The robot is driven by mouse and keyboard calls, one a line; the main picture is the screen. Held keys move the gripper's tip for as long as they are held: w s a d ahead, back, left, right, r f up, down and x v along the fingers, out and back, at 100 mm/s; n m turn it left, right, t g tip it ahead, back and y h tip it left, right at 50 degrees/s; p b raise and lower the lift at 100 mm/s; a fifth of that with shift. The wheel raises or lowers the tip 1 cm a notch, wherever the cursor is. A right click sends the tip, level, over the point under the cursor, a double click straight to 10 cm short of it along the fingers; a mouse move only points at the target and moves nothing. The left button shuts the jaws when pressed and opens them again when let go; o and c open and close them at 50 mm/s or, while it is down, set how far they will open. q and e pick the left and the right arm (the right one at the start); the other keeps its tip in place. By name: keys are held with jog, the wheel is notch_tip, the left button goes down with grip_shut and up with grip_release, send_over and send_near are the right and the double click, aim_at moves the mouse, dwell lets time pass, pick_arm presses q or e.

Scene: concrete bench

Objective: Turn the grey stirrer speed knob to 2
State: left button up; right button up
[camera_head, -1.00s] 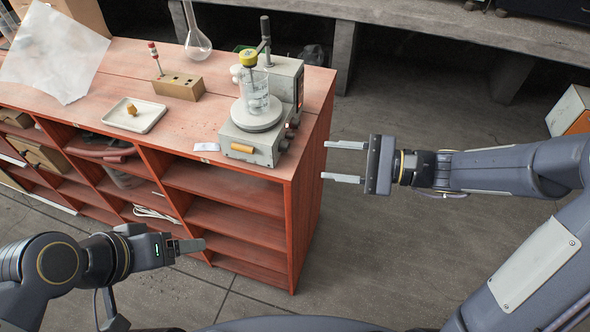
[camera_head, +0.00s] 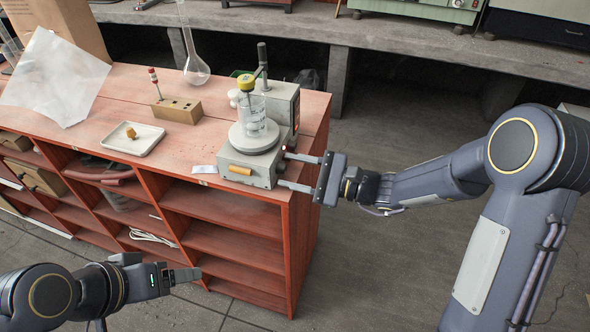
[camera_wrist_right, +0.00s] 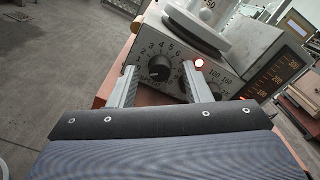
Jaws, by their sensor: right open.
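The stirrer (camera_head: 250,165) is a grey box with a round white top plate, near the right end of the red bench. In the right wrist view its front panel shows a dark knob (camera_wrist_right: 160,68) within a ring of small numbers, taken as the stirrer speed knob. Its pointer is too small to read. A second knob beside larger numbers is partly hidden by a finger. My right gripper (camera_head: 284,169) is open, its fingers pointing at the panel, one on each side of the first knob; contact cannot be told. My left gripper (camera_head: 187,275) hangs low before the shelves.
A glass beaker (camera_head: 252,118) stands on the plate beside a clamp stand. A white dish (camera_head: 118,143), a wooden block (camera_head: 178,110) and a flask (camera_head: 196,70) are to the left. The floor right of the bench is clear.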

grip_shut()
